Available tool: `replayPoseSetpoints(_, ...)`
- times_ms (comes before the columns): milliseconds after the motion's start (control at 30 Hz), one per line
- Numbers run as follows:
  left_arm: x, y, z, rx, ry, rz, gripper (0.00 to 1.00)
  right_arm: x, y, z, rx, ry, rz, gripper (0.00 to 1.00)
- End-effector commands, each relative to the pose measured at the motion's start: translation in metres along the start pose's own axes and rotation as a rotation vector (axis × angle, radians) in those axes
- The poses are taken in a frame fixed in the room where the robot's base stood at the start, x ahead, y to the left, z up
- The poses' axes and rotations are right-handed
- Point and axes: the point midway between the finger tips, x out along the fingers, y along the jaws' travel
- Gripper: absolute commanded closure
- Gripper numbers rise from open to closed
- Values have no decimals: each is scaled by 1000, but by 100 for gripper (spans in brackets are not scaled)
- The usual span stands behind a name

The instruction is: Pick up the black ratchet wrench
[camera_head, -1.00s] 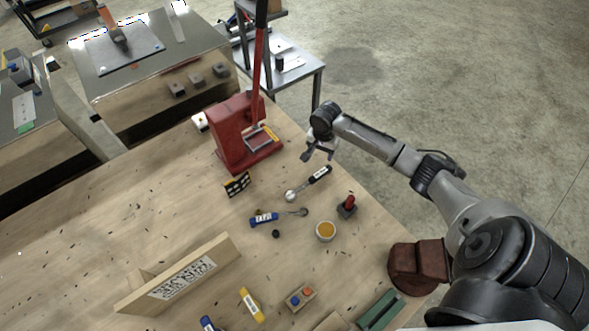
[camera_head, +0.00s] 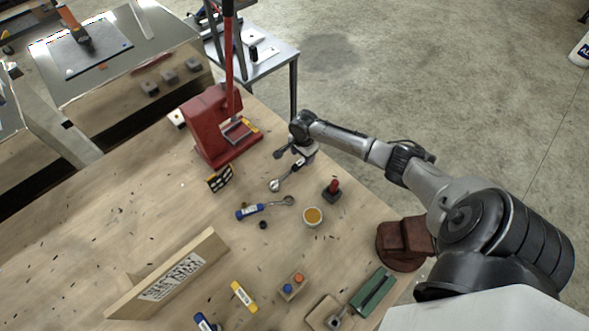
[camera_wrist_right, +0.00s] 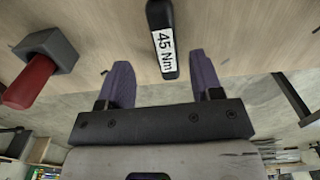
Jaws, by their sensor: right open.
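The black ratchet wrench (camera_head: 297,166) lies on the wooden table, its round silver head toward the lower left and its black handle toward the upper right. In the right wrist view its handle (camera_wrist_right: 161,40) bears a white "45 Nm" label. My right gripper (camera_head: 293,153) is open over the handle end and partly hides it. In the wrist view the two purple-grey fingers (camera_wrist_right: 163,78) stand on either side of the handle's end, with gaps. Whether the fingertips are down at handle height I cannot tell. My left gripper is not in view.
A red press (camera_head: 214,128) stands behind on the left. A blue-handled wrench (camera_head: 252,211), an orange-filled cup (camera_head: 312,217) and a red-handled tool on a dark base (camera_head: 332,190) lie nearby. The table edge is close on the right.

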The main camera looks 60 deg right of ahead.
Motion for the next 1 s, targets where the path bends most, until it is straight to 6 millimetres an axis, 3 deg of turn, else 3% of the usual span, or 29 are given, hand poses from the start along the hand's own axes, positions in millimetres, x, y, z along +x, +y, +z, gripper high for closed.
replayPoseSetpoints(167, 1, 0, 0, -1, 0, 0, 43, 8, -1, 0, -1, 0, -1, 40)
replayPoseSetpoints(533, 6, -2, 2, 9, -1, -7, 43, 50, -6, 2, 0, 1, -1, 40)
replayPoseSetpoints(867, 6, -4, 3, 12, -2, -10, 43, 55, -6, 2, -1, 1, -2, 40)
replayPoseSetpoints(1000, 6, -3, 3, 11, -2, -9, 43, 55, -6, 1, -1, 1, -2, 52)
